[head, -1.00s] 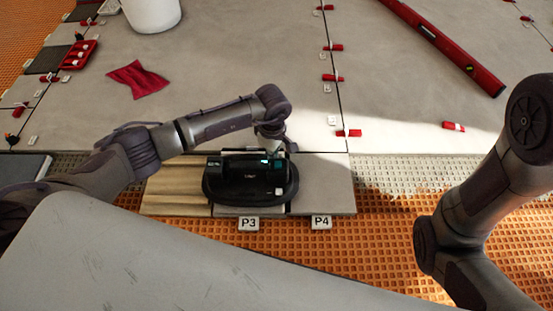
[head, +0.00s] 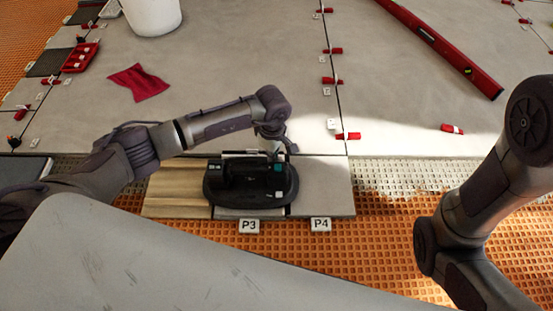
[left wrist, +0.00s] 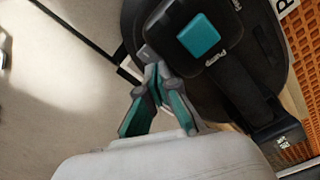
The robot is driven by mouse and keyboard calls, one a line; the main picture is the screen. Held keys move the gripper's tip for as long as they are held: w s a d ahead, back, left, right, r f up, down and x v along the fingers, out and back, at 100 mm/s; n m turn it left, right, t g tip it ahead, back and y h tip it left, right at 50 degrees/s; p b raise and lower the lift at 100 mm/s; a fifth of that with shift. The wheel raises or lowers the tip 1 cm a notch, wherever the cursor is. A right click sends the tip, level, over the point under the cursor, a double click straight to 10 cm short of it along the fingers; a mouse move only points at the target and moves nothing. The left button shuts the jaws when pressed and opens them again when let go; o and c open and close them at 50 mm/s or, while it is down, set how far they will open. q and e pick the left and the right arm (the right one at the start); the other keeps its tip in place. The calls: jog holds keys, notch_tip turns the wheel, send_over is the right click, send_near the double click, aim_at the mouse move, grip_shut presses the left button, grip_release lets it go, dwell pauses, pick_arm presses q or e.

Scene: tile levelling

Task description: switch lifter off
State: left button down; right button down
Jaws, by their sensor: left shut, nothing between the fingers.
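The lifter (head: 238,188), a black oval suction device with a handle, rests on the tiles above labels P3 and P4. In the left wrist view, the lifter (left wrist: 245,85) shows a square teal button (left wrist: 198,36) marked Pump. The button (head: 278,168) also shows in the head view, on the lifter's right part. My left gripper (left wrist: 151,58) is shut and empty, its tips beside the button's black housing; touching or apart cannot be told.
A wood-look plank (head: 170,188) lies left of the lifter. The labels P3 (head: 249,225) and P4 (head: 320,224) stand in front. Beyond are large grey tiles with red levelling clips, a red cloth (head: 138,82), a white bucket (head: 152,14) and a red level (head: 440,45).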

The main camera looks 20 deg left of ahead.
pick_arm(q)
jog(key=shift+r+p, duration=1.9)
jog(key=shift+r, duration=0.8)
jog(key=shift+f, duration=0.1)
